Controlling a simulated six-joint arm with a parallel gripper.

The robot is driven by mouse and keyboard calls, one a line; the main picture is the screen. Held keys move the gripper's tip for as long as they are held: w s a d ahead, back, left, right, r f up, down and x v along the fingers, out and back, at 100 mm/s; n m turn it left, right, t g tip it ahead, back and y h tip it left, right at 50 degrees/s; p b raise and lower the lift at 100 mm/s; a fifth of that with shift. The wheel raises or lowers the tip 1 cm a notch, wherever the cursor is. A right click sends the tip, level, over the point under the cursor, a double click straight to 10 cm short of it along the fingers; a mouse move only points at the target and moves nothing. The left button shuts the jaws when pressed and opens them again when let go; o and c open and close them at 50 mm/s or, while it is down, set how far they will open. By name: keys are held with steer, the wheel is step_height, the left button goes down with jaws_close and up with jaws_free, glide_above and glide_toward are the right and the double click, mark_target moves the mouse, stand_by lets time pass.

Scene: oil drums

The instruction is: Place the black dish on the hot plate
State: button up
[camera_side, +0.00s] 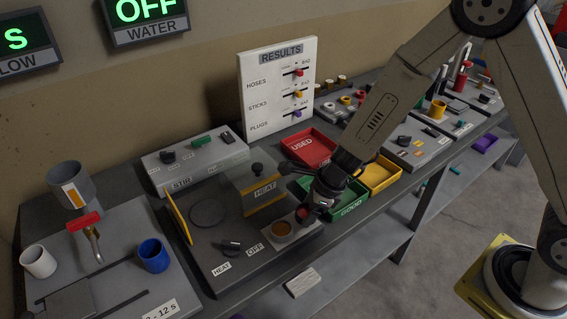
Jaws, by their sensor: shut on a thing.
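The hot plate (208,212) is a dark flat panel with a thin ring marked on it, at the middle left, and its ring is empty. My gripper (306,211) is to the right of the ring, pointing down-left at the right end of a small grey block. It is shut on a small dark thing with a red spot, which looks like the black dish (302,214). The fingers and arm hide most of it. I cannot tell whether it is still touching the block.
A black knob (231,245) sits in front. Red (311,140) and green (357,208) trays lie right.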

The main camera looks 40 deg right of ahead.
steer(key=shift+r, duration=4.35)
steer(key=w+a+r, duration=0.1)
steer(key=a+r, duration=0.1)
steer(key=a, duration=0.4)
steer(key=w+a+r, duration=0.1)
steer(key=a+r, duration=0.1)
steer(key=a, duration=0.4)
steer(key=shift+w+a+n, duration=0.15)
steer(key=shift+w+n, duration=0.25)
steer(key=shift+w, duration=0.1)
glide_above(211, 213)
steer(key=f, duration=0.5)
steer(key=s+f, duration=0.1)
steer(key=f, duration=0.2)
steer(key=shift+d+f, duration=0.1)
steer(key=shift+d, duration=0.15)
steer(key=shift+w+a+f, duration=0.25)
steer(key=shift+w+f, duration=0.25)
steer(key=shift+f, duration=0.05)
